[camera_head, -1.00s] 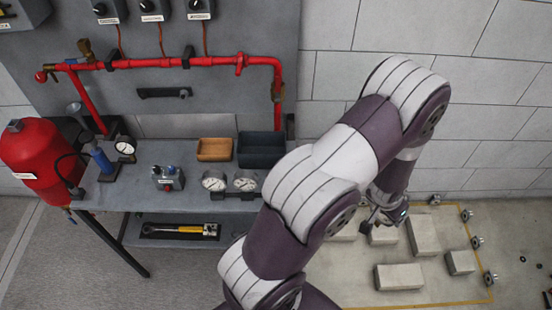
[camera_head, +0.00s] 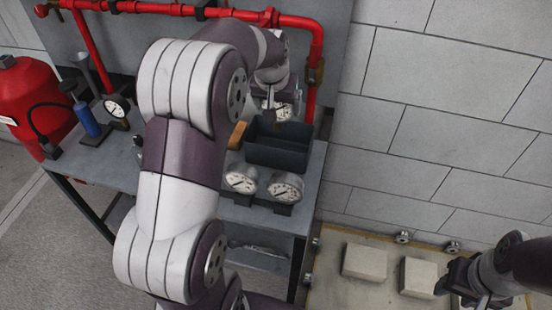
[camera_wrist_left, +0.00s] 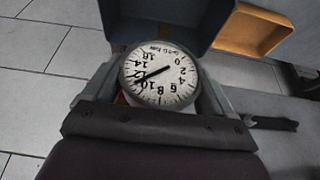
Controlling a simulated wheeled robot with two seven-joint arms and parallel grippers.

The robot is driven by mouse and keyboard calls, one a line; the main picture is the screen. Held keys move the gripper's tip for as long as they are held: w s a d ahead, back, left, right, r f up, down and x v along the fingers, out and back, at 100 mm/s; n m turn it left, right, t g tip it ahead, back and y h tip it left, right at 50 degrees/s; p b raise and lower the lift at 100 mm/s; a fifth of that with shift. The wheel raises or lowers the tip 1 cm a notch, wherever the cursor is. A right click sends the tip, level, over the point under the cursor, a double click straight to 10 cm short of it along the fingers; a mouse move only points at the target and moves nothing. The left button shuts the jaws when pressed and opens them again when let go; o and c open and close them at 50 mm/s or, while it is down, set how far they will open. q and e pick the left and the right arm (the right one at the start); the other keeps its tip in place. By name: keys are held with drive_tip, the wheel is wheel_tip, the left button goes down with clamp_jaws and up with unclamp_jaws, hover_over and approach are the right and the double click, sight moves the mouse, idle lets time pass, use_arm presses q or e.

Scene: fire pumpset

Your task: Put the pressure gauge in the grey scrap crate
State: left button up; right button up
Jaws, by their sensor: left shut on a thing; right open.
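The round white-faced pressure gauge (camera_wrist_left: 160,75) is between the fingers of my left gripper (camera_wrist_left: 150,92), which is shut on it. In the head view the gauge (camera_head: 284,111) shows at the back of the dark grey scrap crate (camera_head: 276,156), at or just above its rim. I cannot tell whether it touches the crate. The crate (camera_wrist_left: 200,22) also fills the top middle of the left wrist view, just beyond the gauge. My left arm hides part of the bench.
A small wooden tray (camera_head: 237,134) stands left of the crate. Two mounted gauges (camera_head: 240,178) (camera_head: 285,187) stand in front of it. A red pipe (camera_head: 316,45) runs behind and right. Another gauge (camera_head: 117,106) and a red extinguisher (camera_head: 35,105) are left. Pale blocks (camera_head: 365,262) lie lower right.

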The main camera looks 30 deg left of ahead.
sight(278, 128)
use_arm(q)
drive_tip(key=f, duration=0.8)
drive_tip(key=shift+w+d+f+b, duration=0.1)
drive_tip(key=shift+w+d+b, duration=0.1)
drive_tip(key=shift+d+b, duration=0.1)
drive_tip(key=shift+w+a+f, duration=0.15)
drive_tip(key=shift+f, duration=0.1)
drive_tip(key=shift+f, duration=0.15)
drive_tip(key=o, duration=1)
drive_tip(key=p+v, duration=0.1)
drive_tip(key=v, duration=1.1)
drive_tip(key=shift+r, duration=0.2)
